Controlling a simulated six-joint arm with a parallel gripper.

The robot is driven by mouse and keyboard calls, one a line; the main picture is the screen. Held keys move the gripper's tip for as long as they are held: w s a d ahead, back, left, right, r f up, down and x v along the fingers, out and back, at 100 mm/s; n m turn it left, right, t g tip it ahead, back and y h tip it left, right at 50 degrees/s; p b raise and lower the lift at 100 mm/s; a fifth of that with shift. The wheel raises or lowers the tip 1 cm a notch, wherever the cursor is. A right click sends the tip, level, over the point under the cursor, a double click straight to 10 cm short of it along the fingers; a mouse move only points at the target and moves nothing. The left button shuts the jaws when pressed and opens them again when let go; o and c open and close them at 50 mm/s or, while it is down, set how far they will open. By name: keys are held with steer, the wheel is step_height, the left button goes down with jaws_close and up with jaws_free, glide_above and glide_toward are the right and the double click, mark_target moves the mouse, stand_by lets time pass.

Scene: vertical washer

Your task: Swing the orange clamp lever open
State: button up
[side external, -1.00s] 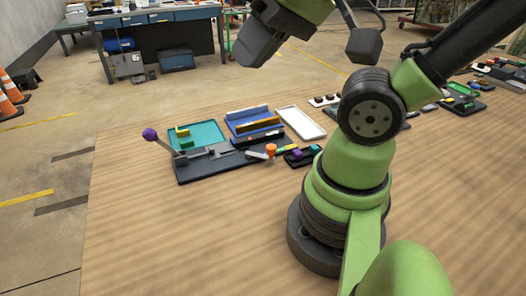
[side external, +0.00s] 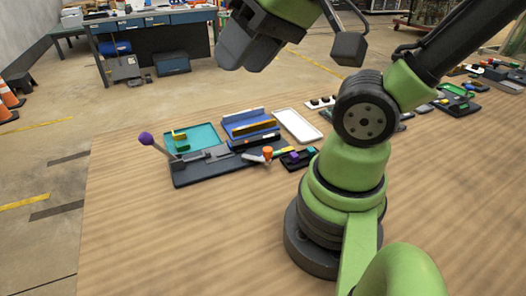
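The orange clamp lever shows as an orange knob (side external: 267,152) on a pale arm at the right end of a dark fixture plate (side external: 205,176). The lever's arm lies low, pointing left across the plate. Its pivot is too small to make out. My gripper (side external: 243,60) is at the top of the view, high above the table and well apart from the lever. Its dark fingers point down and lie close together in this view. Whether there is a gap between them is unclear. I see nothing held.
A purple-knobbed lever (side external: 146,139) leans up at the plate's left end. A teal tray (side external: 205,137), a blue holder (side external: 243,117) and a white tray (side external: 298,126) stand behind. A small dark tray (side external: 299,159) sits right of the orange knob. The front table (side external: 180,240) is clear.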

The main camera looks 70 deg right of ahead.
steer(key=shift+o, duration=0.9)
steer(key=w+d+f+m+g+h, duration=0.1)
steer(key=w+d+f+g+h, duration=0.1)
steer(key=d+f, duration=0.4)
steer(key=w+d+g, duration=0.1)
steer(key=w+d, duration=0.1)
steer(key=shift+w+d+f+g, duration=0.3)
steer(key=shift+d+f, duration=0.1)
steer(key=g, duration=0.3)
glide_toward(268, 149)
steer(key=shift+w+d, duration=0.15)
steer(key=shift+m, duration=0.3)
step_height(268, 149, down, 9)
steer(key=shift+f, duration=0.15)
jaws_close()
